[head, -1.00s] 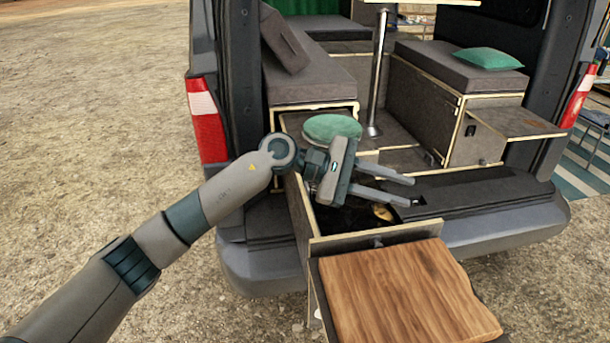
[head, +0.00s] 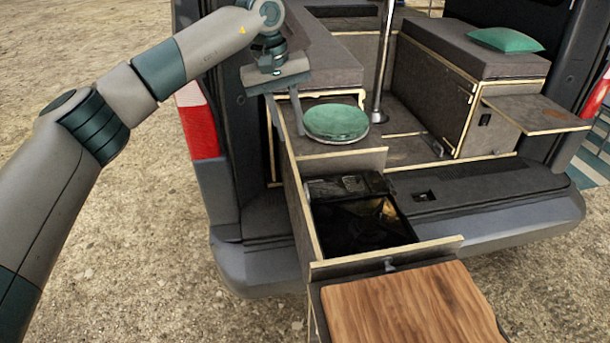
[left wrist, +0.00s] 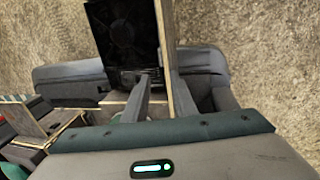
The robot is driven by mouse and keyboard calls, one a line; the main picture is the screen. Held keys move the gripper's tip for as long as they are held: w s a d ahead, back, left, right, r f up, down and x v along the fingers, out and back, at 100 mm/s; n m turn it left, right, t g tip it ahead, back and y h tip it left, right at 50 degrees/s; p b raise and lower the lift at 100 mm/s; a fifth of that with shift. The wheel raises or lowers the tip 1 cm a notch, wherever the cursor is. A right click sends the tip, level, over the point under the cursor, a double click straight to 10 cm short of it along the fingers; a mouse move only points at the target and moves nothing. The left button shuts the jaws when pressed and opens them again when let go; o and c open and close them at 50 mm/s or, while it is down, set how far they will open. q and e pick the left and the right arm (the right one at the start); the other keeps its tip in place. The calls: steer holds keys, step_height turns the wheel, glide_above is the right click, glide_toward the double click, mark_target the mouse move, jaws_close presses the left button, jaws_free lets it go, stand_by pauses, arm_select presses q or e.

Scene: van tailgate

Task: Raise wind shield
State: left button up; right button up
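A black stove-like unit (head: 362,222) sits inside the pulled-out drawer behind the van. A dark, low section (head: 348,186) lies along its far end. I cannot tell which part is the wind shield, and no raised panel shows clearly. In the left wrist view the dark unit (left wrist: 122,28) shows at the top. My right gripper is not in view.
The drawer front (head: 385,262) and a wooden board (head: 410,312) stick out toward me. The bumper (head: 500,235) flanks the drawer; bare ground lies left.

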arm_select(q)
steer(key=shift+s+r, duration=0.1)
steer(key=shift+s, duration=0.1)
steer(key=p, duration=0.7)
glide_toward(307, 190)
steer(key=f, duration=0.2)
steer(key=d+f, duration=0.1)
steer(key=f, duration=0.2)
steer(key=shift+f, duration=0.25)
steer(key=shift+d+f, duration=0.15)
steer(key=shift+f, duration=0.6)
jaws_close()
stand_by(0.4)
